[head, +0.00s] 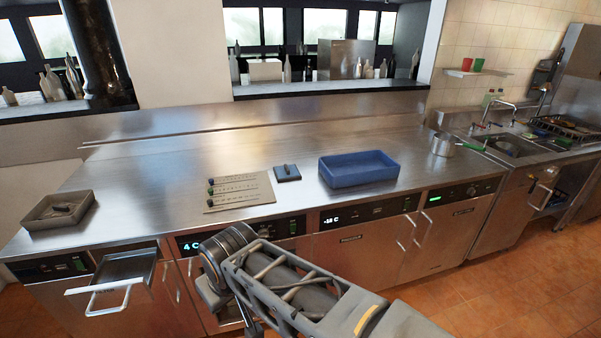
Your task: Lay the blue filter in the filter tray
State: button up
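A small flat blue square with a raised grip, which looks like the blue filter (287,173), lies on the steel counter. A larger blue open tray (359,180) stands just to its right, apart from it and empty as far as I can see. A grey tray (36,221) with a dark grey piece inside sits at the counter's left end. A shallow steel tray or drawer (125,265) with a handle is pulled out below the counter's left front.
A steel pot (442,144) with a green handle stands at the right end. A sink (511,145) lies beyond. The counter (200,155) behind is clear.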

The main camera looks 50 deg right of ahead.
aim_at(126, 275)
jog(key=z, duration=0.75)
jog(key=i, duration=0.75)
jog(key=z, duration=0.7)
jog(key=i, duration=0.6)
jog(key=u, duration=0.1)
